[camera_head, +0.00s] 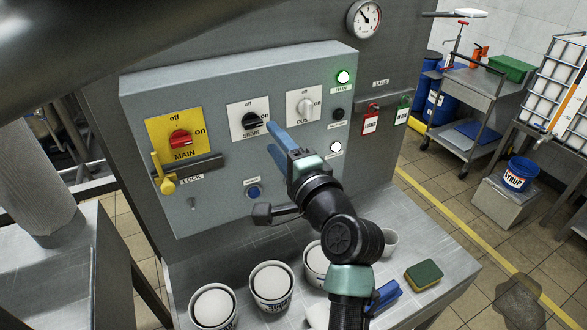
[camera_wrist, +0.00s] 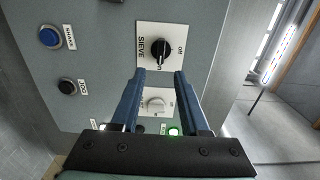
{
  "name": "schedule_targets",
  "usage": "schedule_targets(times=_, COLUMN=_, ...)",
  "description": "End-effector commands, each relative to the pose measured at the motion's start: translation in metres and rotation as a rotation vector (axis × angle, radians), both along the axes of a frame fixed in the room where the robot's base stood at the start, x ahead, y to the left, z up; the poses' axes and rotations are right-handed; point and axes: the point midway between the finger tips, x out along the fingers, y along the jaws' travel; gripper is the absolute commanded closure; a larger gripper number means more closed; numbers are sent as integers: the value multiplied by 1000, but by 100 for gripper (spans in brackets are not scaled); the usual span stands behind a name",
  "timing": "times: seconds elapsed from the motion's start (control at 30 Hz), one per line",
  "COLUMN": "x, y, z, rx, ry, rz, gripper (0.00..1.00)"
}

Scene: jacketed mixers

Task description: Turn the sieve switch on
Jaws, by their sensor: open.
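The sieve switch (camera_head: 253,119) is a black knob on a white plate marked SIEVE, with "off" at the top and "on" at the right. In the wrist view the sieve switch (camera_wrist: 154,46) has its grip and pale mark turned towards "on". My gripper (camera_head: 257,122) is open, its blue fingers in front of the panel just by the knob's lower right. In the wrist view my gripper (camera_wrist: 158,73) has nothing between its fingertips, which lie just below the knob; contact cannot be told. Part of the "on" marking is hidden in the head view.
The red main switch (camera_head: 181,139) with a yellow lock lever (camera_head: 163,176) is to the left. The grey dust switch (camera_head: 306,108) is close on the right. The green run light (camera_head: 344,77) is lit. Tubs (camera_head: 271,284) and a sponge (camera_head: 424,273) stand on the bench below.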

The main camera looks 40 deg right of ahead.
Motion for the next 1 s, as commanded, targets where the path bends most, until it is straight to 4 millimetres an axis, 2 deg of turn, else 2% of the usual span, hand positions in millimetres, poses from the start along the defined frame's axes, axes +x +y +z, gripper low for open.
schedule_targets(times=0.03, x=-11, y=2, z=-4, rx=-3, ry=1, rz=-1, gripper=55)
schedule_targets(times=0.2, x=-40, y=9, z=-4, rx=-1, ry=0, rz=-2, gripper=55)
schedule_targets(times=0.4, x=-63, y=16, z=-2, rx=0, ry=-1, rz=0, gripper=55)
schedule_targets(times=0.6, x=-70, y=18, z=0, rx=1, ry=0, rz=0, gripper=55)
schedule_targets(times=1.0, x=-70, y=18, z=0, rx=1, ry=0, rz=0, gripper=55)
